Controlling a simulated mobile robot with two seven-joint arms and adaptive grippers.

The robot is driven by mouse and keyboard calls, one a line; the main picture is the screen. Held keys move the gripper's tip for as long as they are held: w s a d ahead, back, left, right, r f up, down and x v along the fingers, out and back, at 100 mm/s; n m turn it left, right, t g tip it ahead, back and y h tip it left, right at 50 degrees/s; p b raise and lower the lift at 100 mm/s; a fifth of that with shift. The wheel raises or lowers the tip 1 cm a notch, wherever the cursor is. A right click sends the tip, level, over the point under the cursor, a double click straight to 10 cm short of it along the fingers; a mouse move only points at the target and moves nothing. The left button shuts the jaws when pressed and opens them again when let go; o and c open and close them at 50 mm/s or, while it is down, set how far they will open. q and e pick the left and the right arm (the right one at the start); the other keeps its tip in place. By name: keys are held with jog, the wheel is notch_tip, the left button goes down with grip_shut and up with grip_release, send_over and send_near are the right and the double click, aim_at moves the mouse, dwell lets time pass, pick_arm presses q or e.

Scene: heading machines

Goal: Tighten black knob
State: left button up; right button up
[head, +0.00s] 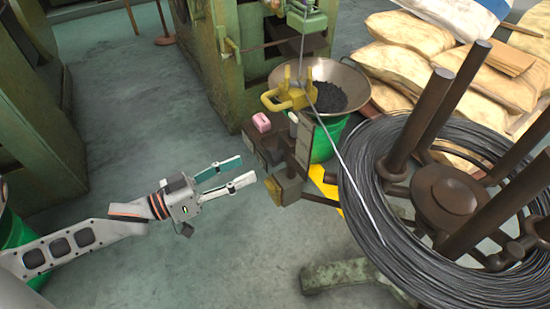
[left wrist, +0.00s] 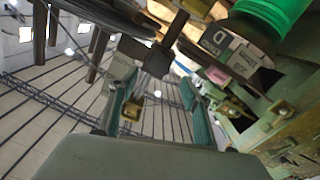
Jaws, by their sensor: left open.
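My left gripper (head: 247,169) is open and empty in the head view, its two teal-and-grey fingers pointing right at a cluster of small machine parts. A gap shows between the fingertips and a dark block (head: 271,146) in that cluster. In the left wrist view, my left gripper (left wrist: 157,75) has both fingers spread. A dark, blocky knob-like piece (left wrist: 153,58) on a short shaft shows near the fingertips, apparently beyond them. I cannot tell for sure that it is the black knob, and no knob is clear in the head view. My right gripper is not in view.
A large coil of dark wire (head: 375,205) on a brown post stand fills the right. A wide metal bowl (head: 350,80) of dark pieces sits above a green bucket (head: 323,143). A yellow part (head: 290,97) juts over it. Grey floor (head: 235,245) is clear below the gripper.

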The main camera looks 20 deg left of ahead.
aim_at(269, 157)
pick_arm(q)
jog(key=b+x, duration=0.1)
jog(key=x, duration=0.5)
jog(key=shift+w+r, duration=0.1)
jog(key=shift+r, duration=0.05)
jog(key=shift+b+x, duration=0.3)
jog(key=shift+x, duration=0.6)
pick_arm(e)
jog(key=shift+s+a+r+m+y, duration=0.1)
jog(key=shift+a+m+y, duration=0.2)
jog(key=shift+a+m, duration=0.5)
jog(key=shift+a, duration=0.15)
pick_arm(q)
jog(key=shift+r, duration=0.1)
jog(key=c, duration=1.1)
